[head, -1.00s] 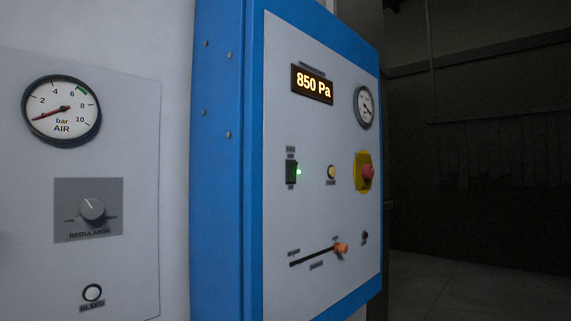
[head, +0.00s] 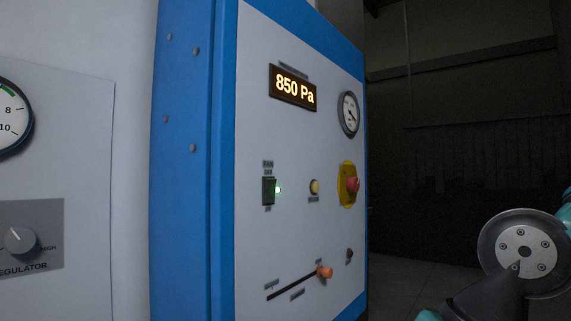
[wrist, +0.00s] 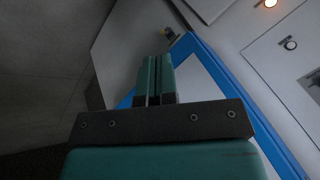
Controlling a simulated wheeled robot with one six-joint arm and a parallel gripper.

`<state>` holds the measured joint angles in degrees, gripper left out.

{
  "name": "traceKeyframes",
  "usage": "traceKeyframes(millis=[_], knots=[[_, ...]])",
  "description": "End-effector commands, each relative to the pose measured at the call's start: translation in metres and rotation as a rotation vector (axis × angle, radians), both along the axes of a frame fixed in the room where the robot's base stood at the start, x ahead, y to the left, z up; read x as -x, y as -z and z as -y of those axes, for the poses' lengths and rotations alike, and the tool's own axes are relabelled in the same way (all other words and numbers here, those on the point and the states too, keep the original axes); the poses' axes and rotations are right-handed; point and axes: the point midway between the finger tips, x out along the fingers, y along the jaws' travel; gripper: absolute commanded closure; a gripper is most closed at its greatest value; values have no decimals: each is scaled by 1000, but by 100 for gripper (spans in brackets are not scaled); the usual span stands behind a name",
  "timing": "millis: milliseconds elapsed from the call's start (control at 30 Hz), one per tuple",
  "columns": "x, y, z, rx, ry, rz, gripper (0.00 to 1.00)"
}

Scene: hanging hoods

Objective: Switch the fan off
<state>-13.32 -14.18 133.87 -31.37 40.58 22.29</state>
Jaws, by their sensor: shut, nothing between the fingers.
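The fan switch (head: 268,190) is a dark rocker on the left part of the blue-framed grey panel (head: 300,140) in the head view. The display (head: 292,87) above reads 850 Pa. My gripper (wrist: 155,62) shows in the wrist view with its two teal fingers together and nothing between them. It is apart from the panel, and the fan switch cannot be made out in that view. In the head view only part of my arm shows at the lower right.
Right of the switch are a yellow button (head: 314,187) and a red emergency button (head: 353,185) on a yellow plate. Below is a slider with an orange knob (head: 324,272). A round gauge (head: 349,114) sits upper right. A regulator knob (head: 20,241) is on the left wall panel.

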Motion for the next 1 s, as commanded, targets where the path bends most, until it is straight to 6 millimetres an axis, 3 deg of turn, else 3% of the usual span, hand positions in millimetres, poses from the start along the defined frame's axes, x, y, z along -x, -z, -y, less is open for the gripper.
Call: traceKeyframes(millis=[33,200,300,400,567,1000], knots=[[-26,-51,-7,-55,114,6,100],[-94,-170,-24,-277,486,-42,100],[-119,-224,-29,-396,638,-82,100],[-134,-258,-31,-479,736,-119,100],[-142,-276,-33,-535,798,-150,100],[-146,-270,-39,-536,799,-154,100]])
